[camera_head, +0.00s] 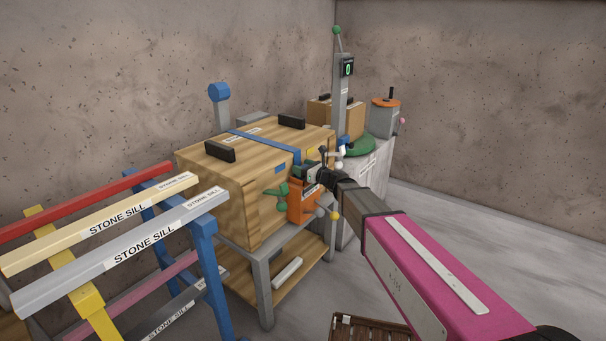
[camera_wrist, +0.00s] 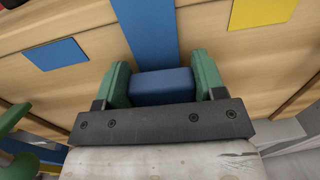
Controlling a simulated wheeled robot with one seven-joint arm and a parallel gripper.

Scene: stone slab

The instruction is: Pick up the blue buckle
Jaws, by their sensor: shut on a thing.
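The blue buckle (camera_wrist: 161,87) is a small blue block at the lower end of a blue strap (camera_wrist: 148,30). In the wrist view it sits between the green fingers of my gripper (camera_wrist: 162,64), which are shut on it from both sides. The strap runs over the lid of a wooden crate (camera_head: 225,190) in the head view and down its front side. There my gripper (camera_head: 308,170) is at the crate's front, near the upper edge. The buckle is hidden or too small to tell apart in the head view.
An orange box (camera_head: 302,207) and a green handle (camera_head: 277,197) are at the crate's front, close below my gripper. A rack with stone sills (camera_head: 130,240) stands at the left. A grey cabinet (camera_head: 377,170) stands behind. Open floor (camera_head: 470,230) lies at the right.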

